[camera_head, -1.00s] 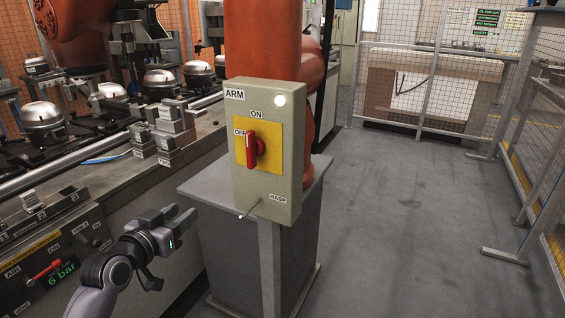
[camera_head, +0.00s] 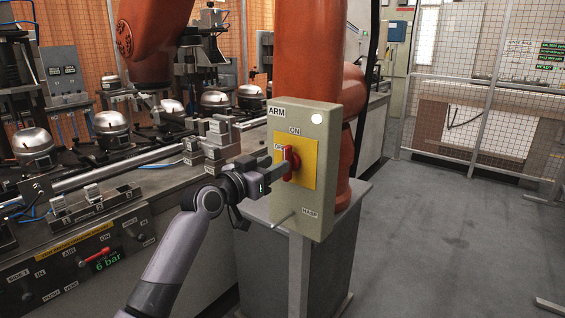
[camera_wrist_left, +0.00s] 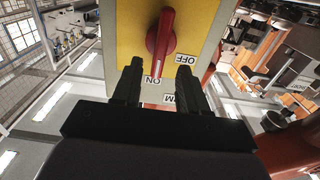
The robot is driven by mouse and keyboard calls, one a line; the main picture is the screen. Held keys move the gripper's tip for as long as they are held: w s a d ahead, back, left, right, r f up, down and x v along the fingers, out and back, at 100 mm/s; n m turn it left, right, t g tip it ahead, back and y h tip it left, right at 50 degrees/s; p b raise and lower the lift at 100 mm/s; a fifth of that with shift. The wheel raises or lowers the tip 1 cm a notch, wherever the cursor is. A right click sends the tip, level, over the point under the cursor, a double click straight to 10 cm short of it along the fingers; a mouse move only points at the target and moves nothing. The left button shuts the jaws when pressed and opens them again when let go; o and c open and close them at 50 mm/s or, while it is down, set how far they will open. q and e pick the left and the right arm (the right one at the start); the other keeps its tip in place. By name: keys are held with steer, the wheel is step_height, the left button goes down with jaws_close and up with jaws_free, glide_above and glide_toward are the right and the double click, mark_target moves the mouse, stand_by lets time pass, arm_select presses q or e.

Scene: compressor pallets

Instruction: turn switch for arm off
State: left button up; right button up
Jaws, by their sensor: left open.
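The grey switch box (camera_head: 320,200) labelled ARM stands in front of the orange robot column. Its red switch handle (camera_head: 291,160) sits on a yellow plate (camera_head: 309,163), with ON above and OFF at the left, partly covered. The handle is about upright; in the left wrist view the handle (camera_wrist_left: 161,38) points toward the ON label. My left gripper (camera_head: 282,170) is open at the handle. In the left wrist view its fingertips lie on either side of the handle's end; I cannot tell whether they touch it. My right gripper is not in view.
A round white lamp (camera_head: 317,118) is at the box's upper right. A metal rod (camera_head: 283,219) sticks out low on the box, beside HASP. The workbench with a 6 bar panel (camera_head: 107,260) is at the left. Grey floor (camera_head: 440,240) is free at the right.

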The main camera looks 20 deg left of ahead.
arm_select(q)
steer(key=shift+x, duration=1.8)
steer(key=shift+d, duration=0.1)
jaws_close()
